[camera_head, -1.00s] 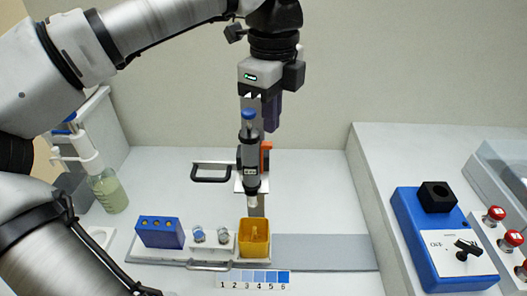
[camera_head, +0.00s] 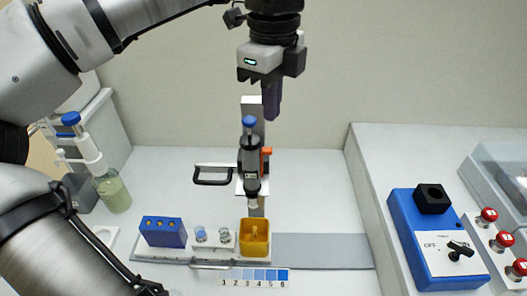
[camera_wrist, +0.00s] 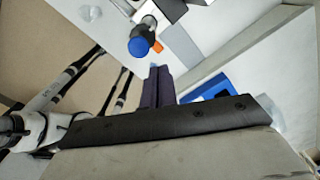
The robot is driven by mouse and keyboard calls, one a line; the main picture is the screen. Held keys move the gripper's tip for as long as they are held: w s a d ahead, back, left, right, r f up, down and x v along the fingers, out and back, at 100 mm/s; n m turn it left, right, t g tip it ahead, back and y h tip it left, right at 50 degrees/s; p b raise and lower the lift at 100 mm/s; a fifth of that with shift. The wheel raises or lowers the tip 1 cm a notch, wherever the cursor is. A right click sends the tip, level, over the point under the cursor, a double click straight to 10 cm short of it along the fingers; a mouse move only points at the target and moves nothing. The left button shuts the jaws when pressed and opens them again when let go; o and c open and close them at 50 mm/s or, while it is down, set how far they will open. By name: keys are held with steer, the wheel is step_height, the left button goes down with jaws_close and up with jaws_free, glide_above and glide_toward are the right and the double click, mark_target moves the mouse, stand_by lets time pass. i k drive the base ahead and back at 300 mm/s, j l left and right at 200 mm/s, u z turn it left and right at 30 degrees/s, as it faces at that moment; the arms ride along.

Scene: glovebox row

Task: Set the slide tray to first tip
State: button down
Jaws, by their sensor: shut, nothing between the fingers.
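The white slide tray (camera_head: 143,255) sits on a grey rail (camera_head: 325,252), at the rail's left part. It carries a blue block (camera_head: 163,232) with holes, two small vials (camera_head: 201,234) and a yellow open box (camera_head: 254,238). The yellow box is below an upright pipette (camera_head: 250,165) with a blue cap, held on a stand (camera_head: 254,103). My gripper (camera_head: 272,112) is shut and empty, above and slightly right of the pipette cap, apart from the tray. Its purple fingers (camera_wrist: 158,85) also show in the wrist view, close together.
A numbered blue-shaded strip (camera_head: 255,277) lies in front of the tray. A black handle (camera_head: 212,176) juts left from the pipette stand. A bottle with a dispenser (camera_head: 113,191) stands left. A blue control box (camera_head: 440,245) with a knob stands right. The rail's right part is bare.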

mark_target(164, 242)
steer(key=k, duration=1)
